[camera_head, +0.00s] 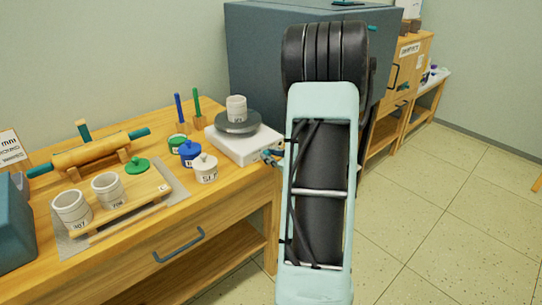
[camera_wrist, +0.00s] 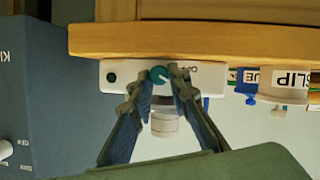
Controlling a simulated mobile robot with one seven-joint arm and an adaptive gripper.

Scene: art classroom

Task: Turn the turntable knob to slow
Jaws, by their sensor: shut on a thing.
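The turntable (camera_head: 246,151) is a white box with a dark grey disc at the back right of the wooden workbench. A pale cup (camera_head: 236,108) stands on the disc. The wrist view shows the scene upside down, with the white front of the turntable (camera_wrist: 116,76) facing me. Its teal round knob (camera_wrist: 158,73) sits between the fingertips of my gripper (camera_wrist: 159,80), which is shut on it. Lettering beside the knob is partly covered by a finger and unreadable. In the head view, my arm hides most of the gripper and the knob cannot be made out.
Lidded jars, including a white one (camera_head: 205,168) and a blue one (camera_head: 190,154), stand left of the turntable. A board (camera_head: 122,205) with two cups lies farther left. A large blue-grey kiln-like box (camera_head: 255,60) stands behind. The floor at right is clear.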

